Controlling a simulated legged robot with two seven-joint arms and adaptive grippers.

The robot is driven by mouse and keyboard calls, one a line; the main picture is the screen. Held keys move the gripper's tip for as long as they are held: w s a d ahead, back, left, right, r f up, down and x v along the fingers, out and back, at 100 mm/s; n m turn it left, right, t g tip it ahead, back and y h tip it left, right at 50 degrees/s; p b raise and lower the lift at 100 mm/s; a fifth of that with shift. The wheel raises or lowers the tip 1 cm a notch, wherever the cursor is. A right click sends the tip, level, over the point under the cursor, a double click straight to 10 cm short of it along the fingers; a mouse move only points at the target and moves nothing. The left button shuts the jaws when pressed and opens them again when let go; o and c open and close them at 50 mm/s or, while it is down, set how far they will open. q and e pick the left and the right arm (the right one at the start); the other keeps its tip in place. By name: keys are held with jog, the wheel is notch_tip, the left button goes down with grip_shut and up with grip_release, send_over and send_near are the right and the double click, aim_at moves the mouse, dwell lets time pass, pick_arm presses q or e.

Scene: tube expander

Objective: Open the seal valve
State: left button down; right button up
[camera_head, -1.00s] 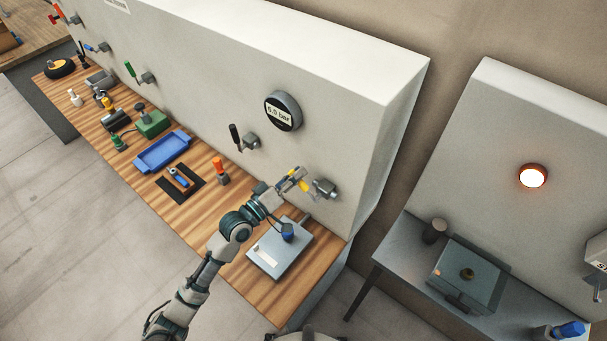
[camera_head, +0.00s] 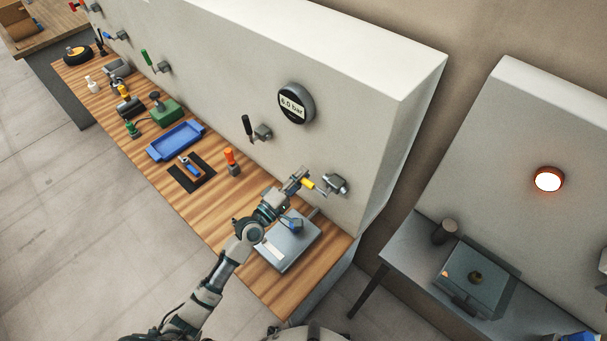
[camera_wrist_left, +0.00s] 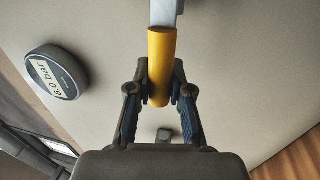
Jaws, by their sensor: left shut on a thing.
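A grey valve (camera_head: 335,184) with a yellow lever handle sits on the pale wall panel, at the right end above the bench. The yellow handle (camera_head: 307,184) points left and slightly up from the valve body in the head view. My left gripper (camera_head: 299,180) is at the handle's free end, shut on it. In the left wrist view, the yellow handle (camera_wrist_left: 161,62) runs between the two fingers of my left gripper (camera_wrist_left: 160,92), with its grey metal arm above. My right gripper is not in view.
A round gauge (camera_head: 296,104) reading 6.0 bar and a black-handled valve (camera_head: 256,130) are on the panel to the left. A grey plate-like device (camera_head: 287,246) sits on the wooden bench below my arm. A lit orange lamp (camera_head: 548,179) is on the right wall.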

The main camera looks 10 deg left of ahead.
pick_arm(q)
jog(key=shift+a+f+n, duration=0.2)
jog(key=shift+f+n, duration=0.05)
jog(key=shift+n, duration=0.05)
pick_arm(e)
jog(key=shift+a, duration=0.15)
pick_arm(q)
jog(key=c, duration=1.1)
grip_release()
jog(key=shift+a, duration=0.1)
jog(key=shift+o, duration=0.3)
jog(key=shift+w+a, duration=0.1)
jog(key=shift+a, duration=0.2)
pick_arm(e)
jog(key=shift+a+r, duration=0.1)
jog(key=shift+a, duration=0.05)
pick_arm(q)
jog(key=shift+s+a+f, duration=0.15)
jog(key=shift+s+a, duration=0.05)
jog(key=shift+s, duration=0.15)
jog(key=v, duration=1.1)
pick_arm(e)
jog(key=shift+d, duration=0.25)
pick_arm(q)
jog(key=shift+f, duration=0.1)
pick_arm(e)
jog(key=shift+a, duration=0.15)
